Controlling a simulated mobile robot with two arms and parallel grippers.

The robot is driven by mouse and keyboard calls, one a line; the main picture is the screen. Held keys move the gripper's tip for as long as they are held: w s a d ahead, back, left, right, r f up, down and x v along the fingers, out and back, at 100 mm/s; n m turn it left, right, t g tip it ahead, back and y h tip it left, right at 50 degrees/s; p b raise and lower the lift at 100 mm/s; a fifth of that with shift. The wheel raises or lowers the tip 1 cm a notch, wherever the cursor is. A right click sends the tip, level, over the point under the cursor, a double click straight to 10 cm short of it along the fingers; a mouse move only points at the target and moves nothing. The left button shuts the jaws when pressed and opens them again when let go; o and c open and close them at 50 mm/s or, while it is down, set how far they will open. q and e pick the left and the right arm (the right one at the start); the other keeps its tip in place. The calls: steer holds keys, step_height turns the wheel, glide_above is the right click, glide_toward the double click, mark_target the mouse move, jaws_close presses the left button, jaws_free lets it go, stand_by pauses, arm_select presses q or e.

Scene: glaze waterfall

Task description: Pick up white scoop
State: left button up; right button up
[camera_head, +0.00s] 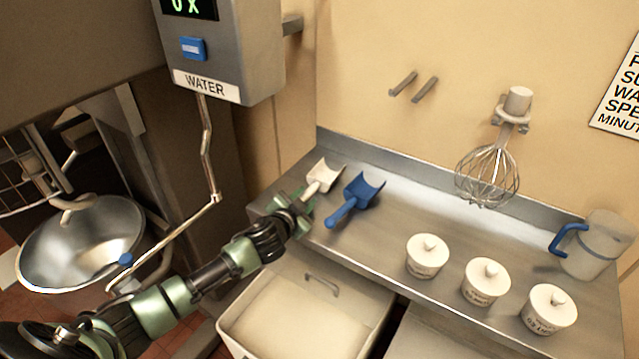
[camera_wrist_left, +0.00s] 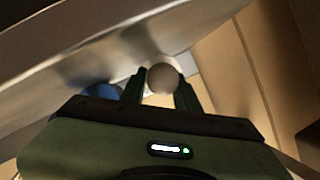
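The white scoop (camera_head: 324,176) lies at the left end of the steel counter, bowl toward the wall and handle toward my left gripper. My left gripper (camera_head: 296,201) is at the handle end, with its fingers apart on either side of it. In the left wrist view the round handle end (camera_wrist_left: 163,77) shows between the two fingertips (camera_wrist_left: 161,84). It looks very close to the fingers; contact is not clear. The blue scoop (camera_head: 357,197) lies just to the right, and its blue blur (camera_wrist_left: 100,91) shows left of the fingers. My right gripper is not in view.
The steel counter (camera_head: 395,215) holds several lidded white pots, such as this one (camera_head: 427,256), and a clear jug (camera_head: 597,245). A whisk (camera_head: 488,176) hangs on the wall. An open white bin (camera_head: 262,338) sits below. A water pipe (camera_head: 207,150) and steel bowl (camera_head: 82,240) stand left.

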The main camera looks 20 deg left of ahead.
mark_target(308, 195)
arm_select(q)
steer(key=shift+x, duration=1.55)
steer(key=shift+s, duration=0.1)
jaws_close()
step_height(308, 195, up, 20)
steer(key=shift+b, duration=0.45)
